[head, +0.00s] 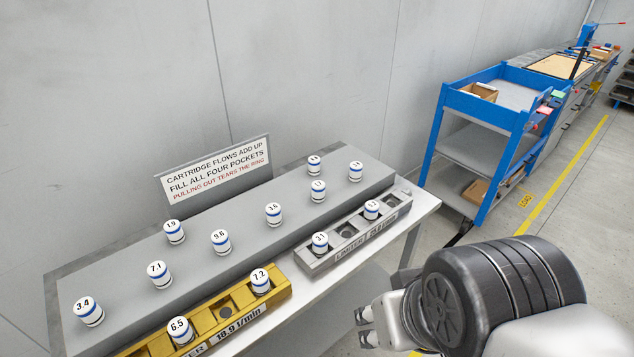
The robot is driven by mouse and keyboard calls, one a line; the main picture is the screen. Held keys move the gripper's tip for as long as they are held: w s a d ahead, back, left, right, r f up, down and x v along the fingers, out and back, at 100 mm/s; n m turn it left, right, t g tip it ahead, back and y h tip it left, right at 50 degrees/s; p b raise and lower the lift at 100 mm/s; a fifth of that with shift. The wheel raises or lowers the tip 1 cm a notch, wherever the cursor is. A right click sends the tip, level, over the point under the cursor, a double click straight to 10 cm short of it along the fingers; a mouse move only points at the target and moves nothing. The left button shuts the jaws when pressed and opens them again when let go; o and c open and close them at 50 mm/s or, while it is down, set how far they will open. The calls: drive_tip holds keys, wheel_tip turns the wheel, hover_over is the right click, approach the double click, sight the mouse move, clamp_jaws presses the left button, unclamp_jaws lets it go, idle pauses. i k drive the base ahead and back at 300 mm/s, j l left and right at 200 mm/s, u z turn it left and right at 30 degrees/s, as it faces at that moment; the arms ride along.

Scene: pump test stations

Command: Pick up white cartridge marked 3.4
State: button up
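The white cartridge marked 3.4 (88,312) stands upright at the near left end of the raised grey shelf (335,190), with a blue band around it. My gripper (367,325) is at the lower right of the head view, off the table's right side and far from that cartridge. Its two fingertips are apart, pointing left, with nothing seen between them. Part of the gripper is hidden behind my arm.
Several other white cartridges stand on the shelf, including one marked 7.1 (160,274). A yellow block (148,349) holds cartridges 6.5 and 7.2. A grey block (318,262) holds two more. A sign (216,172) stands behind. A blue cart (487,120) is at right.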

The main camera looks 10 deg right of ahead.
sight(86, 308)
drive_tip(key=u, duration=1.75)
drive_tip(key=i+l+z, duration=0.3)
drive_tip(key=l, duration=0.2)
drive_tip(key=i+l+z, duration=0.25)
drive_tip(key=i+l, duration=0.2)
